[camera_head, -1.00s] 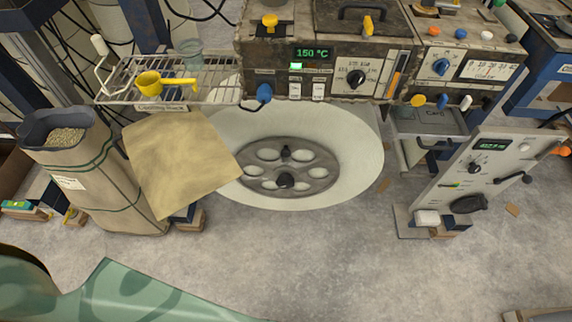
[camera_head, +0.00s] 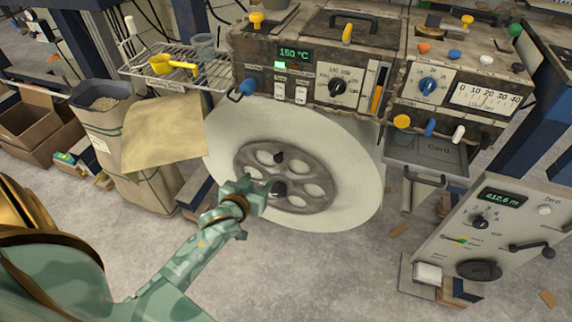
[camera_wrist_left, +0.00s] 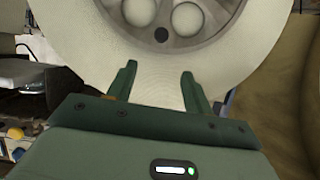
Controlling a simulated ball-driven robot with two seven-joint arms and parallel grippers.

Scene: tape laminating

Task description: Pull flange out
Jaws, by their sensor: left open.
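The flange (camera_head: 313,190) is a grey metal disc with several round holes and two dark knobs. It sits in the middle of a large off-white roll (camera_head: 352,200) under the oven-like machine. My left gripper (camera_head: 268,188) is in front of the flange's lower left, by its lower dark knob (camera_head: 280,189). In the left wrist view my left gripper (camera_wrist_left: 158,82) is open with nothing between its fingers. The flange (camera_wrist_left: 205,39) lies beyond the fingertips there, with a dark round spot near its rim. The right gripper is not in view.
The machine (camera_head: 312,65) with knobs and a 150 °C display stands above the roll. A grey control box (camera_head: 487,240) stands at right. A paper sack (camera_head: 128,150) and tan sheet (camera_head: 165,135) are at left. A wire rack (camera_head: 190,72) holds a yellow scoop (camera_head: 160,65).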

